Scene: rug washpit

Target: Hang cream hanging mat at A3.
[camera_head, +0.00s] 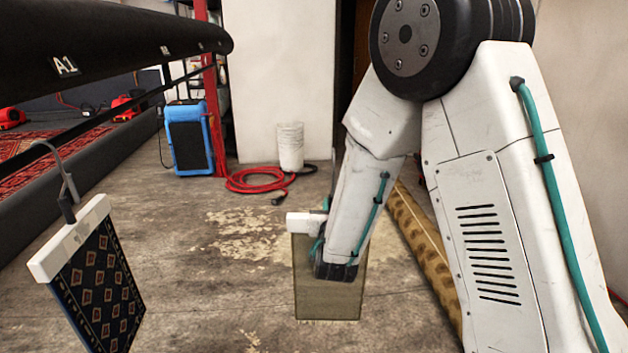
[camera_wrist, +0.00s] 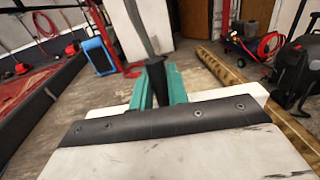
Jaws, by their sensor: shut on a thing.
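The cream hanging mat (camera_head: 328,295) looks greyish beige and hangs down below a white header bar (camera_head: 302,222) over the floor, partly hidden by my arm. My gripper (camera_wrist: 160,88) has teal fingers shut on the dark stem of the mat's hanger, which rises between them in the wrist view. In the head view the fingers are mostly hidden behind my arm. The black rail (camera_head: 120,40) at upper left carries an A1 label (camera_head: 66,66). Labels farther along it are too small to read, so I cannot pick out A3. The held mat is apart from the rail.
A dark blue patterned mat (camera_head: 100,285) hangs from a hook at lower left. A blue machine (camera_head: 188,138), red hose (camera_head: 258,180) and white bucket (camera_head: 290,147) stand at the back. A rolled yellowish rug (camera_head: 425,250) lies at right. The floor between is clear.

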